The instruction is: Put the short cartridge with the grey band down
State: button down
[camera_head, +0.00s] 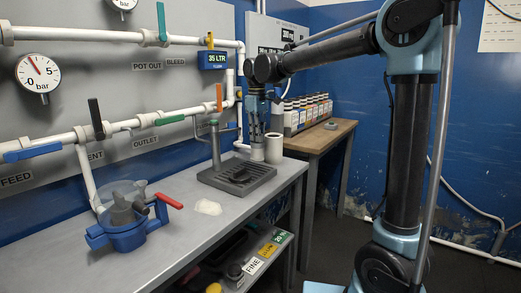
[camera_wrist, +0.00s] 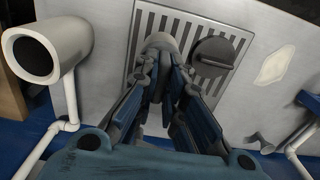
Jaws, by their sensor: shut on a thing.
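My gripper (camera_head: 257,141) points down near the far end of the grey bench (camera_head: 165,225). It is shut on a short pale cartridge (camera_head: 257,153), which shows just below the fingers. In the wrist view, my gripper (camera_wrist: 165,65) has its fingers around the cartridge's rounded pale end (camera_wrist: 161,41), in front of the slotted tray. The grey band cannot be made out; the fingers hide much of the cartridge. I cannot tell whether its bottom touches the bench.
A taller white hollow cylinder (camera_head: 273,148) stands close right of the held cartridge; it also shows in the wrist view (camera_wrist: 50,50). The slotted tray (camera_head: 262,183) bears a dark round lid (camera_wrist: 213,56). A tap post (camera_head: 215,145), pale puddle (camera_head: 208,207) and blue filter housing (camera_head: 125,235) are nearby.

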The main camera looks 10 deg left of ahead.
aim_at(258, 145)
jog(key=shift+d+f, duration=0.15)
jog(key=shift+f, duration=2)
jog(key=shift+f, duration=0.1)
jog(key=c, duration=1.7)
grip_release()
jog(key=shift+w, duration=0.1)
notch_tip(258, 145, up, 12)
jog(key=shift+r, duration=0.1)
